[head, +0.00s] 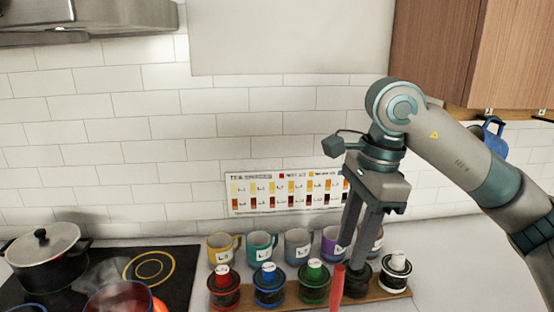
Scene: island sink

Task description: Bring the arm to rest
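My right arm comes in from the right, and its gripper (350,256) points down over the right part of the row of canisters. Its two long fingers look apart, with a gap between them. The fingertips are in front of or just above a dark canister (357,284), whose top they partly hide. I cannot tell whether they touch it. I see nothing held between the fingers. My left gripper is not in view.
Lidded canisters with red (224,289), blue (269,285), green (315,283) and white (396,272) trim stand on a wooden board (385,294). Several mugs (262,247) stand behind. A red upright bar (337,287) is in front. Pots (45,260) occupy the cooktop at left. A wooden cabinet (480,50) hangs upper right.

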